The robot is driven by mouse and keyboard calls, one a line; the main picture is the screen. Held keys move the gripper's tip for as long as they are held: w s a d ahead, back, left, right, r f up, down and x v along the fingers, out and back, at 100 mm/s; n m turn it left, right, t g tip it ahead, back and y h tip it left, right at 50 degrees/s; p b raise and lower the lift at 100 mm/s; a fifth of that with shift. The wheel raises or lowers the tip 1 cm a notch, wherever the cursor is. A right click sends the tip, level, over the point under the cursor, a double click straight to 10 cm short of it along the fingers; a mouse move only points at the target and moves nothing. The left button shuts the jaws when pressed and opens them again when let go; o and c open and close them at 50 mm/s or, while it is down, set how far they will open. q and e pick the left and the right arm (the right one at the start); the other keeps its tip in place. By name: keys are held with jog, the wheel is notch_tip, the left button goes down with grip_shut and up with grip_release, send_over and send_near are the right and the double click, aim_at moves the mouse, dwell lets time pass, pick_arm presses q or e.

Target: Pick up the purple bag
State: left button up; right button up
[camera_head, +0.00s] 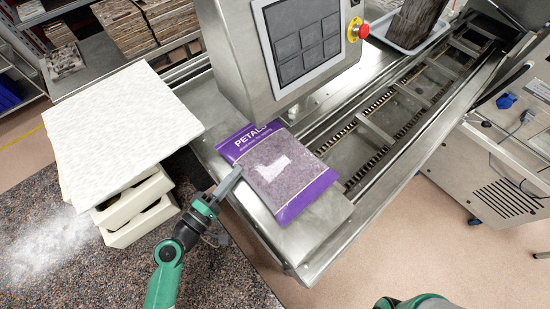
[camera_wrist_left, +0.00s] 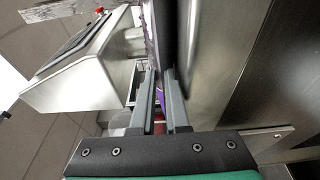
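The purple bag (camera_head: 283,174) lies flat on the steel end plate of the conveyor, with a white patch on its front. My left gripper (camera_head: 233,178) is at the bag's left edge. In the left wrist view its two fingers (camera_wrist_left: 164,95) stand close together, with a narrow purple strip of the bag between them. They appear shut on the edge of the bag, which shows nearly edge-on there. The bag seems to rest on the plate. My right gripper is out of view; only a piece of my right arm shows at the bottom.
A steel control box (camera_head: 285,45) with a red stop button (camera_head: 358,29) stands just behind the bag. The conveyor (camera_head: 400,110) runs off to the back right. White slabs (camera_head: 120,120) on pale moulds (camera_head: 135,210) stand left. A steel cabinet (camera_head: 490,170) stands right.

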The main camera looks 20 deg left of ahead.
pick_arm(q)
grip_shut()
dwell(1.3)
